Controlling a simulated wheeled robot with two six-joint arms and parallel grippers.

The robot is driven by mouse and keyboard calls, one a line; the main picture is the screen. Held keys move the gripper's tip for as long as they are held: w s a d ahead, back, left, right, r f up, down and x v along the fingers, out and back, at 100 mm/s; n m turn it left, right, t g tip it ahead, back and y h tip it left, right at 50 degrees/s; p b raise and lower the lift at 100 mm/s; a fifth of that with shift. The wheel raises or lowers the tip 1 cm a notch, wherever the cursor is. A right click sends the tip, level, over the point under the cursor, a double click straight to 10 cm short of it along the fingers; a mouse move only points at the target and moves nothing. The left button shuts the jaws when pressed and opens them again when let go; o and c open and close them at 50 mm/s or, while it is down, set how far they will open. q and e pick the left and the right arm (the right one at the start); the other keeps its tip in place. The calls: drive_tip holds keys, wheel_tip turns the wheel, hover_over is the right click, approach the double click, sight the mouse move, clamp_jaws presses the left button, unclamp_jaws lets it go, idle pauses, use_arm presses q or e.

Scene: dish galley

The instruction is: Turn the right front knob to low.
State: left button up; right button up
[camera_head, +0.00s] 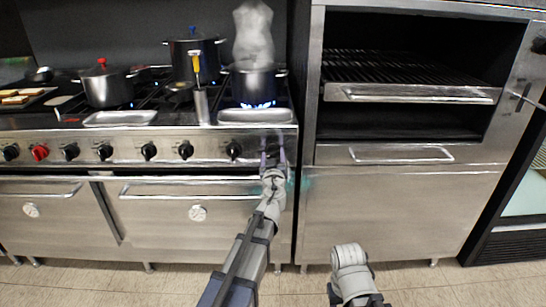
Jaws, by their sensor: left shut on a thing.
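The steel range has a row of black knobs along its front panel (210,148). My left gripper (273,152) is at the right end of this panel, with its two fingers pointing up. It is shut on the rightmost knob, which its fingers largely hide, so I cannot read the knob's setting. Another black knob (234,150) shows just left of the gripper. Above, a steaming pot (253,86) stands on the right front burner, with a blue flame (257,105) under it. My right arm shows at the bottom, but its fingers do not show.
A red knob (40,152) is at the left of the panel. Lidded pots (107,88) and steel trays (120,118) stand on the range. A broiler cabinet (405,215) stands at right. The floor in front is clear.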

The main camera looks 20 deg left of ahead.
use_arm(q)
drive_tip(key=c, duration=0.5)
drive_tip(key=shift+o, duration=0.2)
drive_tip(key=shift+m, duration=0.4)
drive_tip(key=m, duration=0.2)
drive_tip(key=shift+m, duration=0.4)
drive_tip(key=m, duration=0.3)
drive_tip(key=shift+a+m, duration=0.1)
drive_tip(key=shift+m, duration=0.3)
drive_tip(key=m, duration=0.6)
drive_tip(key=shift+m, duration=0.3)
drive_tip(key=o, duration=1.3)
